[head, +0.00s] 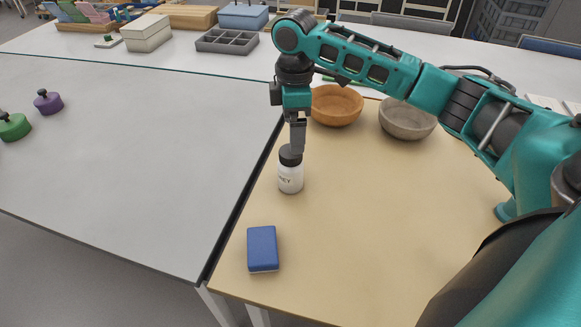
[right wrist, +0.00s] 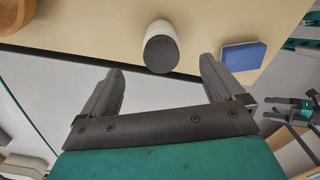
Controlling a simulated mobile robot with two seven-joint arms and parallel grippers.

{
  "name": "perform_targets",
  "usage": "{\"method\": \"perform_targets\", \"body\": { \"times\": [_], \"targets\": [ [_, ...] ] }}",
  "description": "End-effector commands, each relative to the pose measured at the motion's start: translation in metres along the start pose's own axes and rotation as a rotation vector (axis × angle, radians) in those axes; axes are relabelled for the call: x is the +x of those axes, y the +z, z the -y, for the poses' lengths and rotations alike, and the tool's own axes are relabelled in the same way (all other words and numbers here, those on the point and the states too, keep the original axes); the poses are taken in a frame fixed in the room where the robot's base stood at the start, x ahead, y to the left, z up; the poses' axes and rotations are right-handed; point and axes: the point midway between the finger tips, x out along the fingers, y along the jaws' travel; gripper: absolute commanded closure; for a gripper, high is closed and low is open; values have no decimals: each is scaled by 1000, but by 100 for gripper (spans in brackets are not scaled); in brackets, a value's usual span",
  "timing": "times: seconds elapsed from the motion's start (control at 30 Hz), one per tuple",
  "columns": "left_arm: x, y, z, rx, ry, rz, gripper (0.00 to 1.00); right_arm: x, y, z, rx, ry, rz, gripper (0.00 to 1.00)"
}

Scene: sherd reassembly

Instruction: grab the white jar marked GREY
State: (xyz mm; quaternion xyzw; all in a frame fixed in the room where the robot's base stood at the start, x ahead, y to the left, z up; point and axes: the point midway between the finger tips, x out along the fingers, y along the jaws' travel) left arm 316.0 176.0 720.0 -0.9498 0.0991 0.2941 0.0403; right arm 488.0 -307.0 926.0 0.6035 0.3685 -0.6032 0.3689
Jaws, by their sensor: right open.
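The white jar (head: 290,178) with a dark lid stands upright on the tan table, and the visible end of its label reads "EY". In the right wrist view the jar (right wrist: 161,47) shows lid first, just beyond the space between the fingertips. My right gripper (head: 298,145) points down just above the jar's lid in the head view. In the right wrist view the right gripper (right wrist: 159,75) is open, with its fingers apart and nothing between them. Whether a finger touches the lid cannot be told.
A blue block (head: 262,248) lies in front of the jar. An orange bowl (head: 337,106) and a grey bowl (head: 406,121) stand behind it. A purple weight-like object (head: 48,102) and a green one (head: 14,127) are on the grey table. The tan table right of the jar is clear.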

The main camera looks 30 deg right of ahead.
Motion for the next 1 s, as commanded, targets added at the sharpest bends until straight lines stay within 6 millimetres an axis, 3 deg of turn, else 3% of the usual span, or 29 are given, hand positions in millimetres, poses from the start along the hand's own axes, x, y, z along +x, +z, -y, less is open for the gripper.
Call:
{"method": "perform_targets", "body": {
  "times": [0.03, 0.23, 0.47, 0.8, 1.0],
  "targets": [
    [2, 4, 0, 0, 0, 2, 15, 14, 0, 1, 0, -4, 4, 5],
    [4, 12, -1, -2, 2, 16, 15, 49, 0, 1, 0, -3, 2, 5],
    [5, 10, -3, -2, 8, 11, 15, 66, -1, 1, -1, -2, 1, 5],
    [11, 5, -6, -3, 17, -5, 15, 111, -6, 0, -1, -2, 2, 5],
    [11, 1, -6, -2, 17, -9, 15, 114, -7, 0, -1, 0, 1, 5]
  ]
}}
